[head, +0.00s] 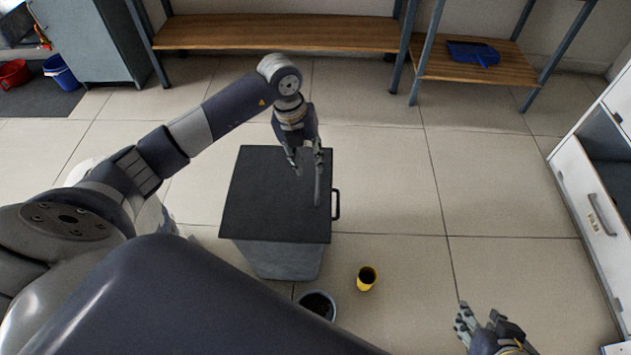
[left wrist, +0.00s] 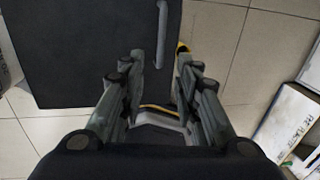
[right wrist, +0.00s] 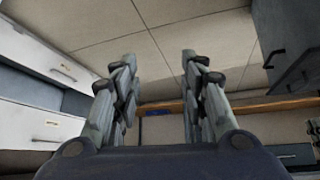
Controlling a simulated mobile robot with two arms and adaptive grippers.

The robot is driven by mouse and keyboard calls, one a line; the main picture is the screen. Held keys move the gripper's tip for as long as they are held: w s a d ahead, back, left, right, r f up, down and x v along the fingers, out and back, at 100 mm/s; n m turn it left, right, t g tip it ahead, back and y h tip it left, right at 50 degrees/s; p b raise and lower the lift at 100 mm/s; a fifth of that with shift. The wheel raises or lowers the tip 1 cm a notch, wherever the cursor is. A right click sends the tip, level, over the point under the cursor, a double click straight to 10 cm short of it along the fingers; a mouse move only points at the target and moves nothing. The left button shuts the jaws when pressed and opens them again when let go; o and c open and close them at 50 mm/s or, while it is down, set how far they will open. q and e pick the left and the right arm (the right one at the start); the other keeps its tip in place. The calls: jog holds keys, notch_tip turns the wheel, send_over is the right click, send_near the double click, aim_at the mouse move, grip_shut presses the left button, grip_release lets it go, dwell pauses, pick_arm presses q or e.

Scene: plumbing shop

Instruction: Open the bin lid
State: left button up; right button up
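The bin (head: 278,262) is a grey box on the tiled floor with a flat dark lid (head: 262,200), which lies shut on top. A long grey bar (head: 317,190) shows near the lid's right edge; it is also over the lid in the left wrist view (left wrist: 162,38). A black handle (head: 336,204) sticks out at the bin's right side. My left gripper (head: 307,160) is open above the lid's far right part, fingers pointing down; whether it touches anything is unclear. My right gripper (head: 480,318) is open and empty, low at the right, away from the bin.
A yellow cup (head: 366,279) and a grey pot (head: 318,305) stand on the floor in front of the bin. White drawers (head: 590,205) are at the right, one pulled out. A wooden shelf (head: 280,33) is behind.

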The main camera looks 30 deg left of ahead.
aim_at(317, 186)
pick_arm(q)
jog(key=f, duration=0.2)
jog(key=d+f+b, duration=0.1)
jog(key=f, duration=0.2)
jog(key=f+b, duration=0.1)
jog(key=f, duration=0.2)
jog(key=shift+w+d+f, duration=0.25)
jog(key=shift+w+d, duration=0.05)
jog(key=shift+w, duration=0.05)
jog(key=shift+f, duration=0.25)
pick_arm(e)
jog(key=w+a+r+t+y, duration=0.1)
jog(key=w+a+r+t, duration=0.2)
jog(key=w+r+t, duration=0.3)
jog(key=shift+w+a+r+t+y, duration=0.3)
jog(key=shift+w+r+y, duration=0.1)
jog(key=shift+w+r, duration=1.05)
pick_arm(q)
grip_shut()
